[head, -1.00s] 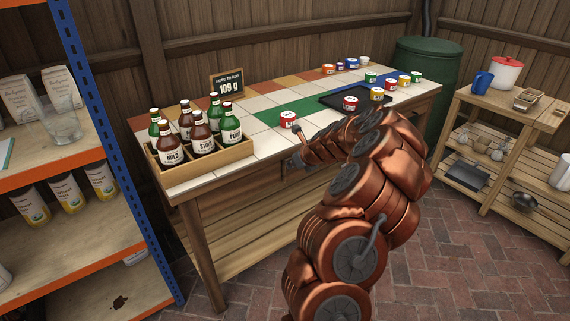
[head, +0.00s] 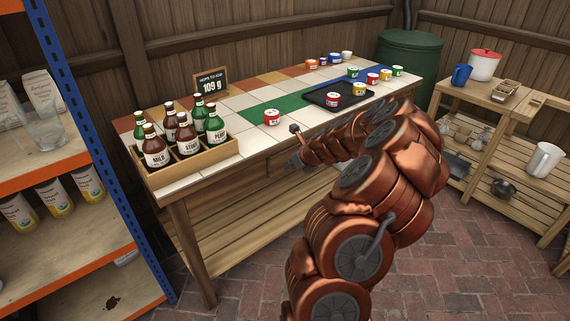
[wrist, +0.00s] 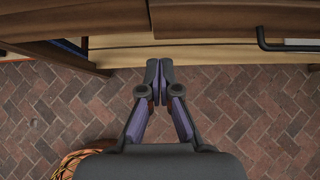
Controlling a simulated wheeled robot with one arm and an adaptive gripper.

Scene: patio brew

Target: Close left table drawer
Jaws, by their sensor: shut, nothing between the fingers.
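The wooden table (head: 200,184) has a tiled top and drawers along its front.
A bottle crate (head: 195,167) stands on the table's left end, with a red-labelled can (head: 272,117) nearer the middle. A blue-and-orange shelf (head: 108,190) stands left. Brick floor (head: 470,250) is open in front.

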